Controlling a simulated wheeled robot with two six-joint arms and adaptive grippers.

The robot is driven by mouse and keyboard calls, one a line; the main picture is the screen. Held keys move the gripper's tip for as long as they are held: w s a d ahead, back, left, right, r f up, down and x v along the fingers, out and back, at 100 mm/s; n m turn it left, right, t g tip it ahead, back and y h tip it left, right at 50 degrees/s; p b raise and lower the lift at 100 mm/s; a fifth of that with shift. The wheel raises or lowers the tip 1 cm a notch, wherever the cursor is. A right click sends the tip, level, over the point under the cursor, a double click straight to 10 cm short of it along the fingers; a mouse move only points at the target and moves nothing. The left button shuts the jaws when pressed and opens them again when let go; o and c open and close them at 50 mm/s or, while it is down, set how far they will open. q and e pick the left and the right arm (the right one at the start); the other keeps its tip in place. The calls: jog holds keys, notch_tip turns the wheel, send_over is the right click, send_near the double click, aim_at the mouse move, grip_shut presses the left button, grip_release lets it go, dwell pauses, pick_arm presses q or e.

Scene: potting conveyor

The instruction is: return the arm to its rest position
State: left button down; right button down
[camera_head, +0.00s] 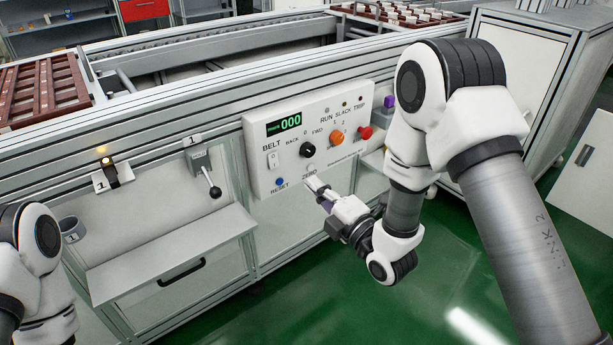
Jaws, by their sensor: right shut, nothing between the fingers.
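My right arm (405,205) comes in from the right and bends down toward the control panel. My right gripper (317,186) is shut and empty, its tips close to the panel's lower edge near the ZERO label. I cannot tell whether it touches the panel. My left arm (40,260) shows only in part at the left edge. Its gripper is out of view.
The conveyor frame (200,95) runs behind the panel, with brown trays (45,90) on it. A lever (209,180), a lit sensor (106,165) and a drawer shelf (170,250) are left of the panel. Green floor (300,290) is open below. A white cabinet (515,85) stands at right.

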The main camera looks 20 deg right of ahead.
jog(key=shift+f, duration=0.1)
dwell(0.3)
jog(key=s+d+f+m+g+h, duration=0.2)
jog(key=s+f+m+g, duration=0.3)
jog(key=f, duration=0.7)
jog(key=s+d+f+m+g+h, duration=0.1)
jog(key=s+f+m+g+h, duration=0.15)
jog(key=s+f, duration=0.8)
jog(key=s+d+f+m+g+h, duration=0.1)
jog(key=s+d+f+m+g, duration=0.1)
jog(key=s+f+m+g, duration=0.45)
jog(key=s+d+f+m+g+h, duration=0.2)
jog(key=s+f+m+g, duration=0.2)
jog(key=s+m, duration=0.45)
notch_tip(320, 180, up, 37)
jog(key=s+p, duration=0.2)
jog(key=p, duration=3.5)
jog(key=shift+r+y, duration=0.15)
jog(key=shift+y, duration=0.1)
